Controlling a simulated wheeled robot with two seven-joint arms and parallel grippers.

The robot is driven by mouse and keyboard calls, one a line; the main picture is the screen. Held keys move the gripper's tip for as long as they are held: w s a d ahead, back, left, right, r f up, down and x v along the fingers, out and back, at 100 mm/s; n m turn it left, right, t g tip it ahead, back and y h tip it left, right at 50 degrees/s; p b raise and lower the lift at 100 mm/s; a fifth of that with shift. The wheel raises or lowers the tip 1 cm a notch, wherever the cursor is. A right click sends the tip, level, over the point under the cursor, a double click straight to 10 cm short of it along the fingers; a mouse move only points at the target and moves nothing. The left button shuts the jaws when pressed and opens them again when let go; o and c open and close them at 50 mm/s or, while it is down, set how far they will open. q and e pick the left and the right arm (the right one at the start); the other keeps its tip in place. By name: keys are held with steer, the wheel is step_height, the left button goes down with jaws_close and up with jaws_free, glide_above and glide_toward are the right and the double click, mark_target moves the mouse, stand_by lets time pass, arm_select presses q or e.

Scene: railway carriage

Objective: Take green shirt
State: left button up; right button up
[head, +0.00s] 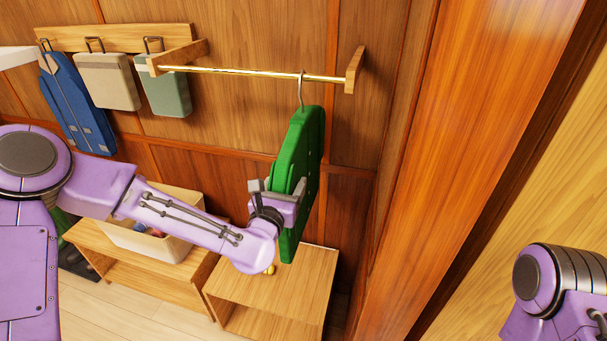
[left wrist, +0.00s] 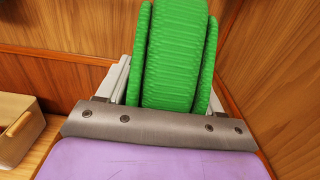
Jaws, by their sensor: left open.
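The green shirt (head: 308,145) hangs by a metal hook from a brass rail (head: 250,73) in the head view. It looks like a thick, stiff slab seen nearly edge-on. My left gripper (head: 277,187) is at the lower half of the shirt, on its left side. In the left wrist view the green shirt (left wrist: 177,55) fills the space between the two grey fingers of the left gripper (left wrist: 170,85), which are open with one on either side. The fingertips are partly hidden by the shirt. My right gripper is out of view; only part of my right arm shows at lower right.
Blue clothing (head: 75,100), a beige bag (head: 108,80) and a grey-green bag (head: 165,92) hang from a wooden rack at left. A bin (head: 150,243) stands on a low bench below. An open wooden cubby (head: 270,295) is under the shirt. A wooden partition (head: 465,150) rises at right.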

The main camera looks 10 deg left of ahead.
mark_target(284, 170)
arm_select(q)
steer(key=c, duration=1.2)
steer(key=shift+o, duration=0.2)
steer(key=shift+r+p, duration=1.65)
steer(key=shift+r, duration=0.85)
steer(key=shift+f, duration=0.1)
steer(key=shift+s, duration=0.35)
steer(key=shift+s+a+b, duration=0.1)
steer(key=shift+s+b, duration=0.7)
steer(key=shift+s, duration=2.3)
